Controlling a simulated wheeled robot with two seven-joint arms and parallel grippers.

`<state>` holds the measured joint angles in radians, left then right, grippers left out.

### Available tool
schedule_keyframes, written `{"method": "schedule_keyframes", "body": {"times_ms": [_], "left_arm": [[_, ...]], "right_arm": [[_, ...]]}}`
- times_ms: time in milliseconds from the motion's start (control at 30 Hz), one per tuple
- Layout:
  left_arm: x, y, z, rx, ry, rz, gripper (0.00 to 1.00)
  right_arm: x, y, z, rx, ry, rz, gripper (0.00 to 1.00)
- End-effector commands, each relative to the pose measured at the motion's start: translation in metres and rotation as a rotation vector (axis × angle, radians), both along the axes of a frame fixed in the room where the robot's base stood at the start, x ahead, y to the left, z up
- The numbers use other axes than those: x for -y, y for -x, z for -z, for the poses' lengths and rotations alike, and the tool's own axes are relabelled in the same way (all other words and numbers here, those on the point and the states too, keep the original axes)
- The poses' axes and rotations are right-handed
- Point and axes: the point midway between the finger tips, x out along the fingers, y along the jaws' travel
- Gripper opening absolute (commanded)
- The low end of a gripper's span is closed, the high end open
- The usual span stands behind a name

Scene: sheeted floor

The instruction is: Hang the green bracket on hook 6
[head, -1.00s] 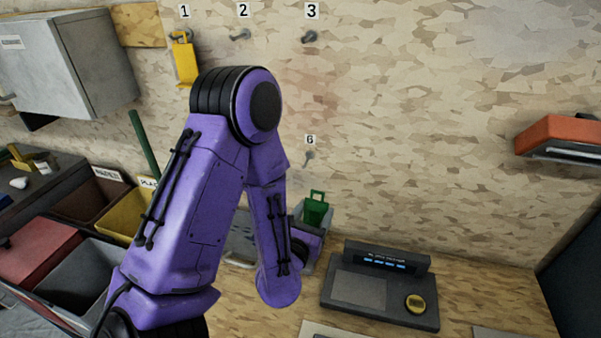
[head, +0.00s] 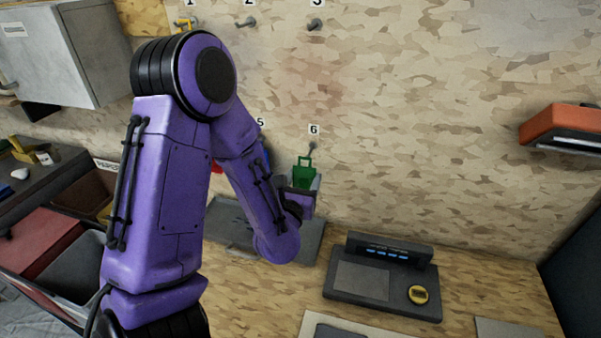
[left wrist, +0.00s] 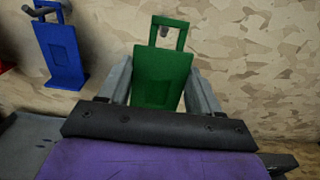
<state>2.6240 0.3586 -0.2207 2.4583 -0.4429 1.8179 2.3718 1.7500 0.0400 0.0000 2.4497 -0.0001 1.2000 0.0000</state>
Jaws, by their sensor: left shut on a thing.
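The green bracket (head: 303,175), a plate with a square loop on top, is held upright by my left gripper (head: 302,193) close to the wall. In the left wrist view the bracket (left wrist: 162,75) stands between the two grey fingers of my left gripper (left wrist: 162,88), shut on it. Hook 6 (head: 312,147) sits just above and right of the loop in the head view. In the left wrist view a hook (left wrist: 165,31) shows within the loop's opening; I cannot tell whether it passes through. My right gripper is out of view.
A blue bracket (left wrist: 62,55) hangs left of the green one, with a bit of red beyond it. Hooks 2 (head: 247,22) and 3 (head: 315,24) are bare. A dark console (head: 380,280) with a yellow button stands on the bench below right.

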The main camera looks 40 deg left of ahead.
Motion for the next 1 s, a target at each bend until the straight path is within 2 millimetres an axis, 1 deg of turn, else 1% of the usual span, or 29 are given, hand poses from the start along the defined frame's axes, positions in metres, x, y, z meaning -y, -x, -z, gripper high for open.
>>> {"method": "schedule_keyframes", "body": {"times_ms": [733,800,1000], "left_arm": [[-0.026,-0.047,0.003,0.002,-0.001,-0.001,0.15],[-0.028,-0.05,0.008,0.002,0.001,-0.002,0.15],[-0.032,-0.056,0.013,0.002,0.001,-0.002,0.15]], "right_arm": [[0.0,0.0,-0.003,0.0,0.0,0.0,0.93],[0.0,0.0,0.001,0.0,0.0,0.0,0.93],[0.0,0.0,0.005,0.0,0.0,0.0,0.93]]}}
